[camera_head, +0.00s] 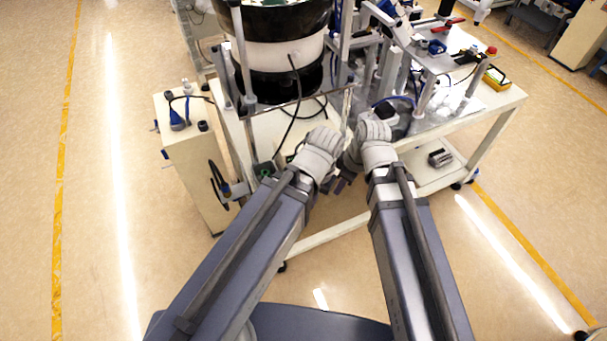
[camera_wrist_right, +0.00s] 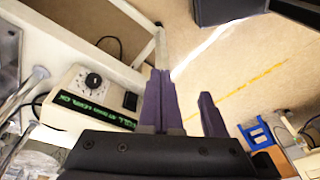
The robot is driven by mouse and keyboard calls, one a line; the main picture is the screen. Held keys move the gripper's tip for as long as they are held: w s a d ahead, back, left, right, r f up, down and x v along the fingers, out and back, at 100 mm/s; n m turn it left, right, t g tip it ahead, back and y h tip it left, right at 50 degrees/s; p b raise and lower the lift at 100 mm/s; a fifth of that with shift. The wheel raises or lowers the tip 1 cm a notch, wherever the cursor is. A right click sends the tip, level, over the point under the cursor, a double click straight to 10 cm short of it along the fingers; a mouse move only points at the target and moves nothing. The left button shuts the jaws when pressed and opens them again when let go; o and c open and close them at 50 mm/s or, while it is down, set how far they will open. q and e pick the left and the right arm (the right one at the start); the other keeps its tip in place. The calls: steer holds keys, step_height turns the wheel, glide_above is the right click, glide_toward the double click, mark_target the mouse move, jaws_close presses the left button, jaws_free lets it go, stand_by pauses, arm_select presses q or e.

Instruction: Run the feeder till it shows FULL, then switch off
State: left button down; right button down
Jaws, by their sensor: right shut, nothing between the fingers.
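The bowl feeder (camera_head: 275,55), a white drum with a black bowl, stands on a bench at the top of the head view. Its controller box (camera_wrist_right: 75,88) shows at the left of the right wrist view, with a dial (camera_wrist_right: 93,80), a black switch (camera_wrist_right: 130,100) and a green-lettered display (camera_wrist_right: 97,111) that appears to read FULL. The switch's position cannot be told. My right gripper (camera_head: 346,177) is shut and empty; in its wrist view the fingers (camera_wrist_right: 186,108) are right of the box, apart from the switch. My left gripper is hidden behind its wrist.
A beige cabinet (camera_head: 192,165) stands left of the bench. A machine with posts and a yellow box (camera_head: 495,78) occupies the bench (camera_head: 512,97) on the right. Cables hang below the bowl. Open floor (camera_head: 95,250) lies left and in front.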

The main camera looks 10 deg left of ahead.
steer(key=w+a+n+t+y+b, duration=0.1)
steer(key=w+a+n+y+b, duration=0.1)
steer(key=n, duration=0.8)
steer(key=shift+w+a+y, duration=0.8)
steer(key=shift+w+a, duration=0.5)
steer(key=shift+w, duration=0.6)
steer(key=w+r+b+x, duration=0.1)
steer(key=w+b+x, duration=0.2)
steer(key=b+x, duration=0.7)
steer(key=shift+a+x, duration=0.3)
steer(key=shift+x, duration=1.25)
steer(key=shift+s+r, duration=0.1)
steer(key=shift+r, duration=0.05)
